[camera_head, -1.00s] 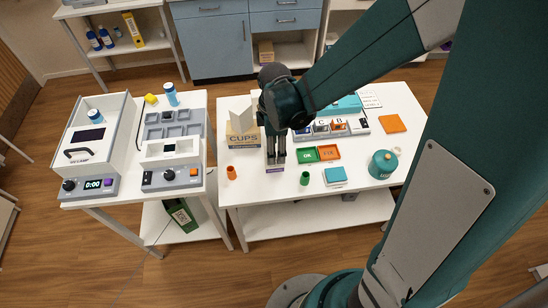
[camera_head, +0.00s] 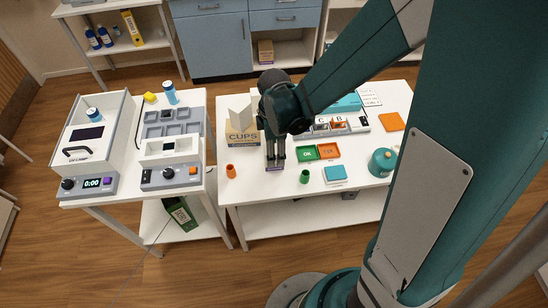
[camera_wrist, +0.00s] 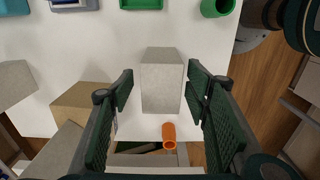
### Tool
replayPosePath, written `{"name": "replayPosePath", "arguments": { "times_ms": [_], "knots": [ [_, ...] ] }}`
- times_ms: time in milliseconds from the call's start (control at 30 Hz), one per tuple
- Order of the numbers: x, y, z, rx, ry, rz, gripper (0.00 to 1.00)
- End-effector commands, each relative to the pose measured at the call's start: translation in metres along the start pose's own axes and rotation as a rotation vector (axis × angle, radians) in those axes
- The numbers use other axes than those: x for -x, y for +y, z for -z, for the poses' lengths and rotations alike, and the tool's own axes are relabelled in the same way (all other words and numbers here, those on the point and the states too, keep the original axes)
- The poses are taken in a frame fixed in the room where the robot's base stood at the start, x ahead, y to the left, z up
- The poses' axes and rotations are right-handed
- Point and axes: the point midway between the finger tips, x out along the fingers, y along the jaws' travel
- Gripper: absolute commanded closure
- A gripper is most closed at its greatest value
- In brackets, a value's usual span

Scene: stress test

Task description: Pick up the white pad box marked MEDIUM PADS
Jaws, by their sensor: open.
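A small white box (camera_wrist: 162,82) stands on the table between my gripper's fingers in the wrist view. In the head view only a purple-marked part of it (camera_head: 274,169) shows below the fingertips, and its lettering cannot be read. My gripper (camera_head: 275,164) points down over it and is open. In the wrist view, the gripper's fingers (camera_wrist: 163,95) lie on the left and right of the box, with a visible gap on each side. The fingers and hand hide most of the box in the head view.
A cardboard CUPS box (camera_head: 242,138) stands close by on the left. An orange cup (camera_head: 231,171) and a green cup (camera_head: 304,176) stand near the front. Green and orange trays (camera_head: 318,152) lie to the right, with a teal-topped block (camera_head: 336,173) and a teal round container (camera_head: 382,162) beyond.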

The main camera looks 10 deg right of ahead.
Motion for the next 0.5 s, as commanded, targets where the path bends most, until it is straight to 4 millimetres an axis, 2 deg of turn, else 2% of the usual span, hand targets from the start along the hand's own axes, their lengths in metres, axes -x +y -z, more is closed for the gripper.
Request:
{"name": "replayPosePath", "arguments": {
  "times_ms": [267, 500],
  "knots": [
    [-0.002, 0.0, 0.0, 0.0, 0.0, 0.0, 0.52],
    [-0.019, -0.001, 0.001, 0.0, 0.0, 0.0, 0.52]
  ]
}}
